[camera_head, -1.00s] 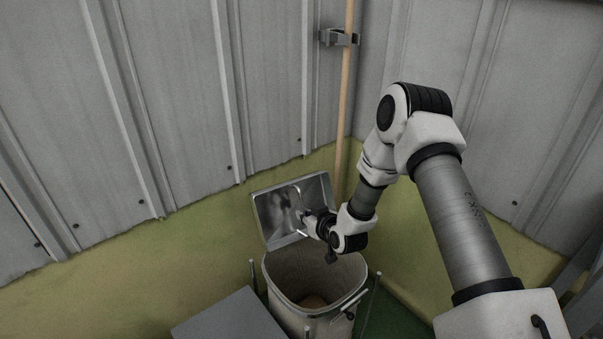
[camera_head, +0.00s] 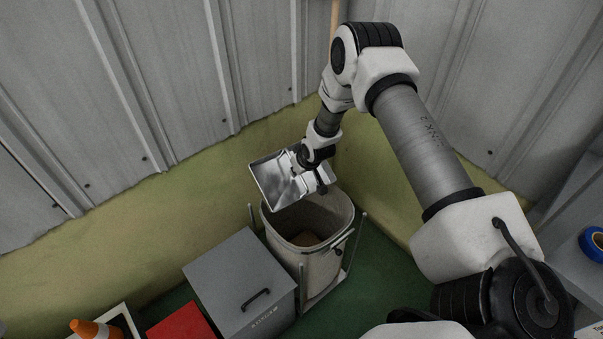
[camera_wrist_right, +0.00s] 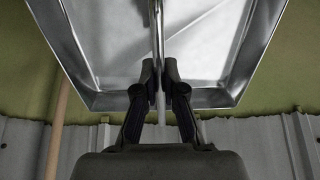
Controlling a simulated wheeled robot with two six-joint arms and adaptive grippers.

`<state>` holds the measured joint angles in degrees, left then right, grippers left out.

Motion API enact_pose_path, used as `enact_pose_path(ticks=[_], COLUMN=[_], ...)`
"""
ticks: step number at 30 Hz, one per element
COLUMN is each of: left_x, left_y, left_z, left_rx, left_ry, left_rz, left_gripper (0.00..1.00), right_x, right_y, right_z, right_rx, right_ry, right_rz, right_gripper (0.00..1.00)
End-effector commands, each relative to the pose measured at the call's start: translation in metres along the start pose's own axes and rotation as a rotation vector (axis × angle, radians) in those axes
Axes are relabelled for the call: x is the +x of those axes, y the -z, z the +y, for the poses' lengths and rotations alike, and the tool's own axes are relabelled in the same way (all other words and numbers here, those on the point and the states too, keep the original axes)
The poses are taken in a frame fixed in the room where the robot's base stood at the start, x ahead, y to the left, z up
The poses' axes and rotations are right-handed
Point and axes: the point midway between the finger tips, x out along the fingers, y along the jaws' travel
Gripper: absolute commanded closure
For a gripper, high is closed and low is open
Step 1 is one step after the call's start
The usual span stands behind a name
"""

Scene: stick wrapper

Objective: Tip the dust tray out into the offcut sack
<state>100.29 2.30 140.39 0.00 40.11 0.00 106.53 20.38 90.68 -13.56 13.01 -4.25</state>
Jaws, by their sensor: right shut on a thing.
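The dust tray (camera_head: 272,180) is a shiny metal pan with raised rims. It is tilted over the back left rim of the offcut sack (camera_head: 322,266). My right gripper (camera_head: 298,158) is shut on the tray's thin handle; the wrist view also shows the fingers (camera_wrist_right: 160,80) closed on this rod, with the tray (camera_wrist_right: 205,55) beyond. I see no clear dust on the tray's visible face. The sack is pale, open-topped and upright in a frame with thin posts, with brown material (camera_head: 304,238) at its bottom. My left gripper is not in view.
A grey lidded box (camera_head: 240,275) stands close left of the sack. A red item (camera_head: 182,322) and an orange cone (camera_head: 92,329) are at lower left. Corrugated walls close the corner behind. A shelf with blue tape (camera_head: 594,244) is at right. Green floor shows right of the sack.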

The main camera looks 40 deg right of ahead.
Motion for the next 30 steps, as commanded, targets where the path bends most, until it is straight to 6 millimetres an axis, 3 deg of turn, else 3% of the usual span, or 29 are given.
enact_pose_path(ticks=[1, 7, 18, 30], left_x=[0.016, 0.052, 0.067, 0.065], left_y=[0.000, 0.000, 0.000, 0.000], left_z=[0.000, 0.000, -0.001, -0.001], left_rx=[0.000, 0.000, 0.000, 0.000], left_ry=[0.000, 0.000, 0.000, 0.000], left_rz=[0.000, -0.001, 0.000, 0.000], left_gripper=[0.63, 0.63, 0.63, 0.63], right_x=[0.009, 0.013, 0.004, -0.001], right_y=[0.002, 0.013, 0.029, 0.031], right_z=[0.000, 0.000, 0.000, -0.004], right_rx=[-0.001, 0.000, 0.001, -0.003], right_ry=[-0.001, -0.001, -0.001, 0.001], right_rz=[-0.037, -0.206, -0.480, -0.498], right_gripper=[1.00, 1.00, 1.00, 1.00])
